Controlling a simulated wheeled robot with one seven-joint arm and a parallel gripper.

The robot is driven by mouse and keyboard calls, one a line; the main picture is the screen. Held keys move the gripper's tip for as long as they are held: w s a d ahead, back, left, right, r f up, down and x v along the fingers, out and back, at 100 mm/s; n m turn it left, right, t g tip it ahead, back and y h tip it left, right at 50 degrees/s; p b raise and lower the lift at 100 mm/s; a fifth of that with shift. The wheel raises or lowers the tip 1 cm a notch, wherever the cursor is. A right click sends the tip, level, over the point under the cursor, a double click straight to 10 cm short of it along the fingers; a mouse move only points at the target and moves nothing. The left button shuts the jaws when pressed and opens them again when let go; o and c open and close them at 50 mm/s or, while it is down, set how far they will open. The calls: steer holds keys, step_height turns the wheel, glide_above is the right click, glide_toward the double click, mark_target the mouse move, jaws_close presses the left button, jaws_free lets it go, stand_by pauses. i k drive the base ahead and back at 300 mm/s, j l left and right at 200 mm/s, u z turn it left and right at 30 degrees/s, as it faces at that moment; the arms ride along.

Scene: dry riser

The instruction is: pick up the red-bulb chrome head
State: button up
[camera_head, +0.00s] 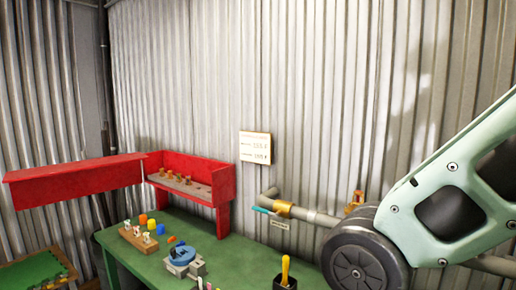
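A wooden block (138,241) stands on the green table, with several small pale, shiny heads (146,237) upright in it. They are too small here to tell which has a red bulb. My gripper is out of view; only part of my arm shows at the right, in front of the wall and the pipe.
The green table (236,252) also holds small orange and yellow cylinders (151,225), a grey fixture with a blue top (182,256) and a black cup (284,284) with a yellow handle. A red open box (222,187) stands behind. A pipe (318,217) runs along the wall.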

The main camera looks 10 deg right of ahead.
mark_target(137, 233)
steer(key=i+j+u, duration=0.45)
steer(key=i+j, duration=0.65)
steer(key=j, duration=0.15)
